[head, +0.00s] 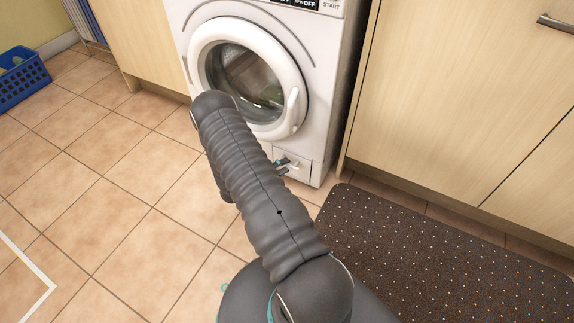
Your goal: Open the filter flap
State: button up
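The filter flap (302,173) is a small white panel low on the right front of the white washing machine (330,110). It looks closed, with its left part hidden behind my arm and gripper. My gripper (293,163) shows only in small part, just right of my arm. Its tips are in front of the flap's upper area. I cannot tell whether they touch it, or whether the gripper is open or shut. The machine's round door (290,68) is closed, with its lower left covered by my arm.
Wooden cabinets (460,95) stand right of the machine, and another panel (140,40) stands to its left. A dark dotted mat (440,255) lies at front right. A blue basket (22,82) is at far left. The tiled floor (100,190) on the left is clear.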

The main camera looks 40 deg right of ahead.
jog(key=shift+d+f, duration=0.15)
jog(key=shift+d, duration=0.85)
grip_shut()
jog(key=shift+d, duration=0.1)
